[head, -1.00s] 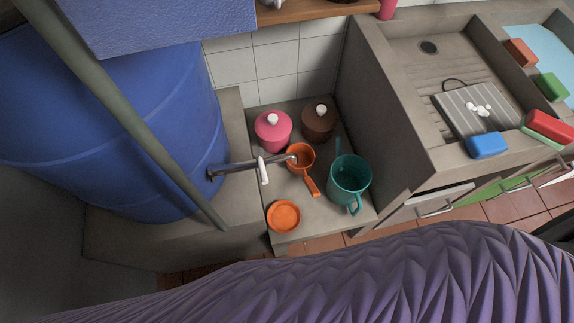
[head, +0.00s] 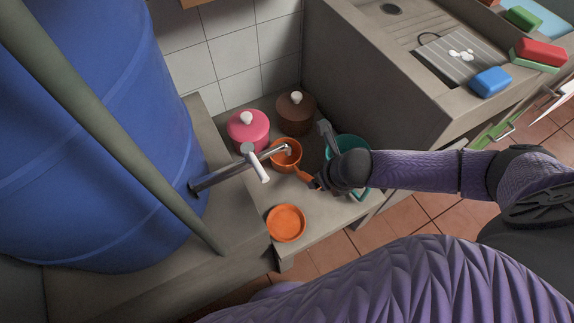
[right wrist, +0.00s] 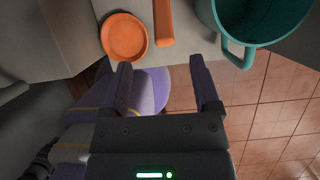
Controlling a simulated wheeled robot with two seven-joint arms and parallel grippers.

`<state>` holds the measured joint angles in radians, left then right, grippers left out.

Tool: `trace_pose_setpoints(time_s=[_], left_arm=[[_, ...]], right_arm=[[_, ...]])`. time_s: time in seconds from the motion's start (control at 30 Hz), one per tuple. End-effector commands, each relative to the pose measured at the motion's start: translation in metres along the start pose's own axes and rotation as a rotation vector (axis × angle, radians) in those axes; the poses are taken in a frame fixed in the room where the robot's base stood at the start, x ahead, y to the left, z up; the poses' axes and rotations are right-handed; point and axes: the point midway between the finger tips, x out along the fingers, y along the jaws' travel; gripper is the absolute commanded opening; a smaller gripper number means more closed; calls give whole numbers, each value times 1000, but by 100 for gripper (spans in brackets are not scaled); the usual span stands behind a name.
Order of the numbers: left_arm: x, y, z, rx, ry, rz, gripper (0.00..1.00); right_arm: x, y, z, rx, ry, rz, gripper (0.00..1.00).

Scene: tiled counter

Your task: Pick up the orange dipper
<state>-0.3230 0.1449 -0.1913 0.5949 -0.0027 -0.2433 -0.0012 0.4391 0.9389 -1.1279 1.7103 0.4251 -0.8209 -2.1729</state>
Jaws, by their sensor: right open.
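The orange dipper (head: 284,157) stands on the low counter under the metal tap, its handle pointing down and right toward my right gripper. Its handle (right wrist: 163,22) also shows at the top of the right wrist view; its cup is outside that view. My right gripper (head: 320,160) is open and empty, beside the handle's end. In the right wrist view its fingertips (right wrist: 161,66) are spread apart, with the handle lying beyond the gap. The teal mug (head: 350,142) is partly hidden behind my right gripper and forearm. My left gripper is not in view.
A small orange dish (head: 286,223) lies at the counter's front left. A pink lidded pot (head: 248,132) and a brown one (head: 296,114) stand behind the dipper. The tap (head: 230,172) reaches over the dipper's cup from the blue barrel (head: 110,140). The sink block (head: 370,90) bounds the right.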

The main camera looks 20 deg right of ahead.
Motion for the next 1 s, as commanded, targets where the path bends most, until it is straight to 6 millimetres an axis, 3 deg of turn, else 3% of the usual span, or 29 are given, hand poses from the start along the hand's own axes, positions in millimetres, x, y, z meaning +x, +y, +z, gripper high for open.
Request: trace_pose_setpoints(time_s=[0.13, 0.37, 0.53, 0.77, 1.0], left_arm=[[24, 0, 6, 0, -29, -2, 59], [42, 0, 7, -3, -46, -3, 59], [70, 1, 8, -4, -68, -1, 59], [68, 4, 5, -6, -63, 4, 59], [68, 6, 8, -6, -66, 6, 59]], right_arm=[[32, 0, -5, -34, 8, -1, 79], [60, -2, -5, -31, 6, 0, 79], [96, -4, -9, -29, 7, 1, 79], [96, -4, -5, -29, 3, 0, 79], [96, -4, -5, -29, 3, 0, 31]])
